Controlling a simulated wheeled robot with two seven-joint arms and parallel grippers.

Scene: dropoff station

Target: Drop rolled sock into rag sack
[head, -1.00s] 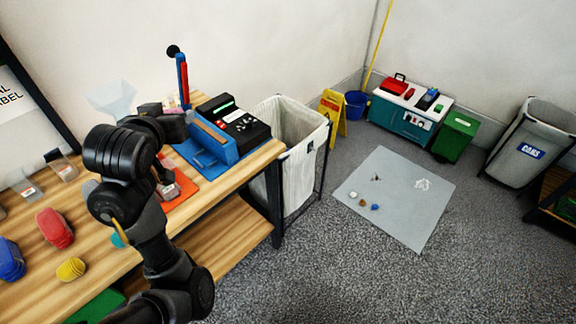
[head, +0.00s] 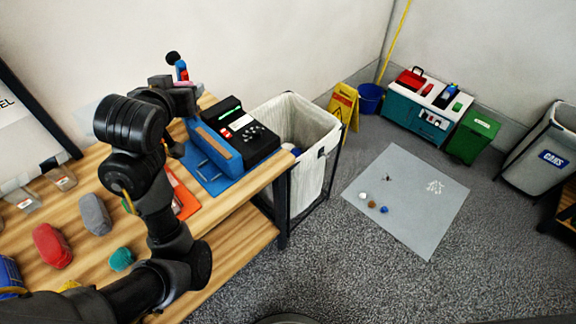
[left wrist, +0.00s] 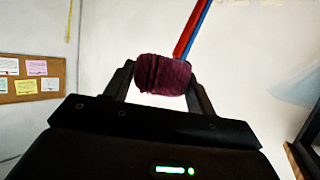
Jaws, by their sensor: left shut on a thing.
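My left gripper (head: 182,90) is raised over the back of the wooden table. In the left wrist view, its fingers are shut on a dark purple, ribbed, rolled piece of cloth (left wrist: 163,75), which looks like the rolled sock. In the head view only a thin pinkish edge of it shows. A white fabric sack (head: 312,170) in a black frame stands beyond the table's right end. Its open top lies to the right of my gripper, well apart. Something blue and white shows just inside its near edge. My right gripper is not in view.
A blue stand with a black device (head: 248,130) sits between my gripper and the white sack. Red (head: 52,245), grey (head: 95,213) and teal (head: 121,259) items lie on the table. A grey bin labelled CANS (head: 535,150) stands far right.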

